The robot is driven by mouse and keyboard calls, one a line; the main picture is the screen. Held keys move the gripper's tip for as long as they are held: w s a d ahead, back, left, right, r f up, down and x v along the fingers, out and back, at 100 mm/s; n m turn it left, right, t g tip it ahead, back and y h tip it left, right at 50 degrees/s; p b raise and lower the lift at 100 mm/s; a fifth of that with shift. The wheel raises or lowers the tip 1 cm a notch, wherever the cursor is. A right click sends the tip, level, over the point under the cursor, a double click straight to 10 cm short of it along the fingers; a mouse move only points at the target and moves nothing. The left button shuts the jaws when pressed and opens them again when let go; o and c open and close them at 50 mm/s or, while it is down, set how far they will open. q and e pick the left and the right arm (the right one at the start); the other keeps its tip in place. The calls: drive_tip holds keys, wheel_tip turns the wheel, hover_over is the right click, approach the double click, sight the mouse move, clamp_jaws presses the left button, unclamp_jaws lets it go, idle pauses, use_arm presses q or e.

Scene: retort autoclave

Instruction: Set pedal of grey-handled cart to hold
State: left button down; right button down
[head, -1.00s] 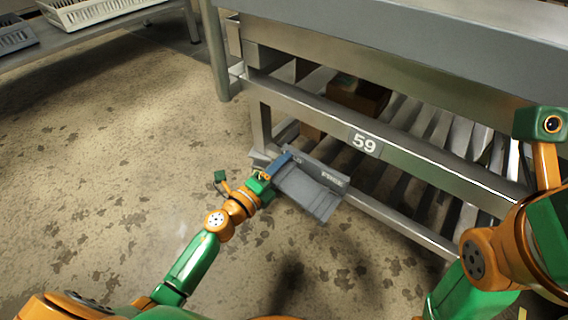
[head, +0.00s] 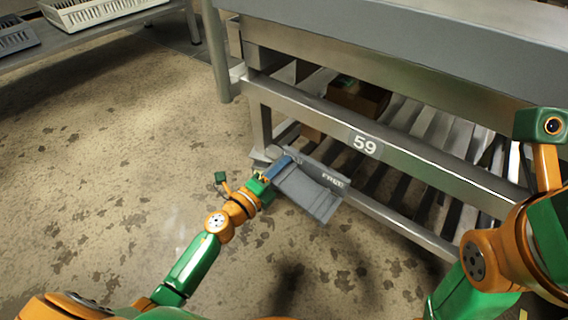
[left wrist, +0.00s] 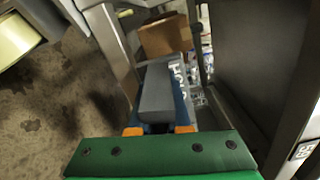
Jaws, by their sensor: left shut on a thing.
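The cart (head: 300,97) is a steel frame with a wide grey bar along its top and a plate marked 59. Its grey pedal (head: 312,196) sticks out low at the near left corner, with FREE lettered at its right end. My left gripper (head: 281,167), with blue fingers, is at the pedal's left end and covers the lettering there. In the left wrist view the fingers (left wrist: 157,125) are shut on a grey block of the pedal (left wrist: 157,92), with HOLD lettered just right of it. My right gripper's fingers are out of view.
A brown box (head: 358,99) sits on the cart's slatted lower shelf (head: 425,130). A steel table (head: 90,38) with a white basket (head: 95,11) stands at the far left. The stained floor (head: 110,150) left of the cart is clear.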

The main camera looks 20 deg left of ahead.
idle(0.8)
use_arm(q)
drive_tip(key=shift+f+n, duration=0.75)
drive_tip(key=shift+n, duration=0.5)
drive_tip(key=shift+f+n, duration=0.75)
drive_tip(key=shift+n, duration=0.5)
drive_tip(key=c, duration=0.9)
unclamp_jaws()
